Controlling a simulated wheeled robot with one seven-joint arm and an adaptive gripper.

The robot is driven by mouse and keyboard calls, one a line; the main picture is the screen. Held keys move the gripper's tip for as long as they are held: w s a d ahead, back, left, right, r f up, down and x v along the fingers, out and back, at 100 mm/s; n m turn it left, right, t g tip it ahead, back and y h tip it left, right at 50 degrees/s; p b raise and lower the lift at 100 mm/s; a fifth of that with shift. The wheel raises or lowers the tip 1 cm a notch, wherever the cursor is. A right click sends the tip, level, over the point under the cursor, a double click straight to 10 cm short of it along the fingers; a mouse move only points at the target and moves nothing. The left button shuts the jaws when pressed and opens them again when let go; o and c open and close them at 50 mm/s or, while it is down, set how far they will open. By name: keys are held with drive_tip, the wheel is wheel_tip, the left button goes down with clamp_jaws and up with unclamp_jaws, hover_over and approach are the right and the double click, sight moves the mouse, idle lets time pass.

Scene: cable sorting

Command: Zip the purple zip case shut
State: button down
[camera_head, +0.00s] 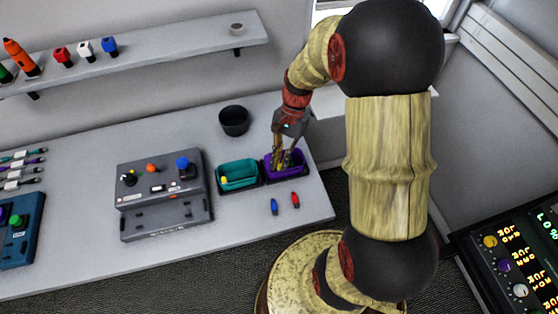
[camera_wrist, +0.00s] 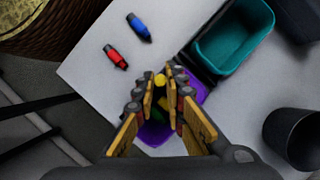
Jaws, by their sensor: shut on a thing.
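The purple zip case (camera_head: 300,159) stands open near the right end of the table. In the wrist view the purple case (camera_wrist: 155,134) lies under my fingers, which hide much of it. Something green and yellow shows inside it. My gripper (camera_head: 281,164) reaches down to the case from above. In the wrist view my gripper (camera_wrist: 161,78) has its fingertips close on either side of a small yellow zip pull (camera_wrist: 160,80) at the case's edge. The fingers are shut on this pull.
A teal case (camera_head: 238,176) with a yellow pull stands open just left. A blue connector (camera_head: 274,206) and a red connector (camera_head: 295,200) lie in front. A black cup (camera_head: 234,120) is behind, and a grey control box (camera_head: 160,193) is further left.

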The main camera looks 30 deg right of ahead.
sight(303, 163)
drive_tip(key=d, duration=0.2)
drive_tip(key=s+d+p, duration=0.1)
drive_tip(key=d, duration=0.2)
drive_tip(key=s+d+p, duration=0.1)
drive_tip(key=d, duration=0.1)
drive_tip(key=shift+d, duration=0.15)
drive_tip(key=c, duration=1.8)
unclamp_jaws()
drive_tip(key=shift+c, duration=0.2)
drive_tip(key=v, duration=1.2)
